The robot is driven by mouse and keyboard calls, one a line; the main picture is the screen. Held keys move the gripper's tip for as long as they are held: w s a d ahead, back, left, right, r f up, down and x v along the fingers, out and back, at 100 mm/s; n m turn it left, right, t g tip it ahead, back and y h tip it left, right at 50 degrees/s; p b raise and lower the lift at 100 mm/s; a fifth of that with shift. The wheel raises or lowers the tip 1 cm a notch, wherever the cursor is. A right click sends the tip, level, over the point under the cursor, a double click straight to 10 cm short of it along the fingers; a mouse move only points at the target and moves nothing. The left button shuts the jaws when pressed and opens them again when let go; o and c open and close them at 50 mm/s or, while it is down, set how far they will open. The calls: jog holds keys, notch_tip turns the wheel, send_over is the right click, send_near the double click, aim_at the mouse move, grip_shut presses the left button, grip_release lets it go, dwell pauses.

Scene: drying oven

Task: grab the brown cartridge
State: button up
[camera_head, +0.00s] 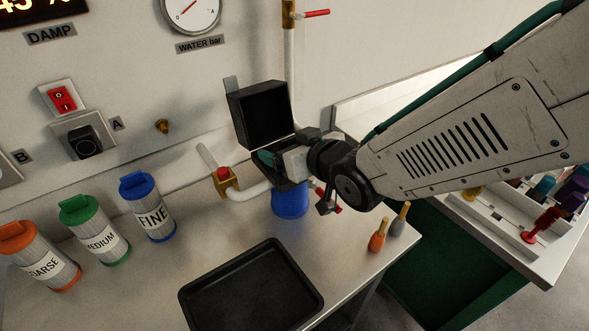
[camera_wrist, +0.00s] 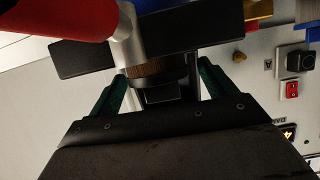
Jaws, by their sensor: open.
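The brown cartridge (camera_wrist: 158,70) shows in the wrist view as a brown ribbed band, partly hidden by dark parts in front of it and behind it. My gripper (camera_wrist: 160,92) has its two green fingers on either side of it, spread apart. I cannot tell whether either finger touches it. In the head view my gripper (camera_head: 268,158) is at the black housing with its raised square lid (camera_head: 262,112), above a blue cup-like part (camera_head: 290,203). The cartridge is hidden there by the housing and my gripper.
A brass valve with a red knob (camera_head: 224,178) and a white pipe lie close left of the housing. COARSE, MEDIUM and FINE canisters (camera_head: 148,207) stand at left. An empty black tray (camera_head: 250,298) is in front.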

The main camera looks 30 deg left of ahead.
jog(key=shift+a, duration=0.1)
jog(key=c, duration=1.4)
